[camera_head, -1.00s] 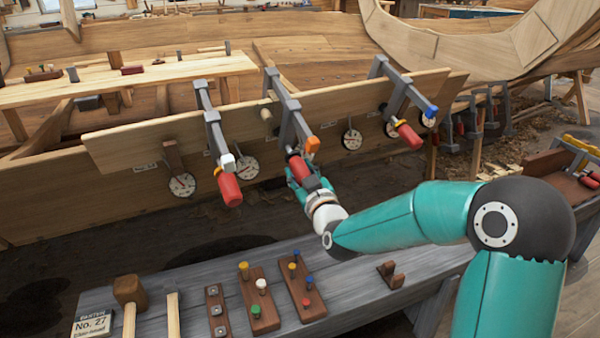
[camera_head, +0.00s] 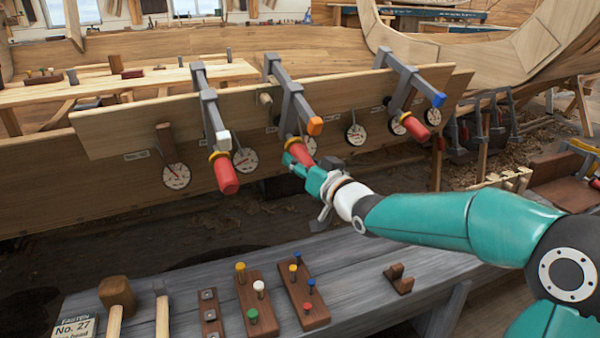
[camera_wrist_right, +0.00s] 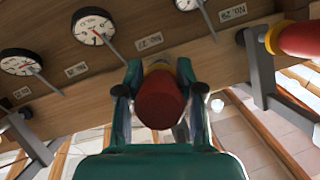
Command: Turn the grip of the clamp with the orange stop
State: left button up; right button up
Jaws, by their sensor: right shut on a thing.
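The clamp with the orange stop (camera_head: 315,126) hangs on the plank's edge in the middle of the head view, between a clamp with a white stop (camera_head: 223,139) and one with a blue stop (camera_head: 439,100). Its red grip (camera_head: 298,151) points down toward me. My right gripper (camera_head: 302,165) is at the lower end of this grip. In the right wrist view the red grip (camera_wrist_right: 159,100) sits between the two green fingers, which are shut on it. The fingers partly hide the grip in the head view. My left gripper is not in view.
Round dial gauges (camera_head: 176,176) hang along the plank (camera_head: 110,130). The neighbouring red grips (camera_head: 226,176) stand to either side with gaps between. A grey bench (camera_head: 350,270) in front carries a mallet (camera_head: 117,294) and peg boards (camera_head: 302,292).

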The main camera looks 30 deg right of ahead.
jog(key=shift+m+y, duration=0.6)
jog(key=shift+y, duration=0.1)
jog(key=shift+r, duration=0.1)
jog(key=o, duration=1.2)
jog(key=s, duration=1.2)
jog(key=shift+d+f, duration=0.25)
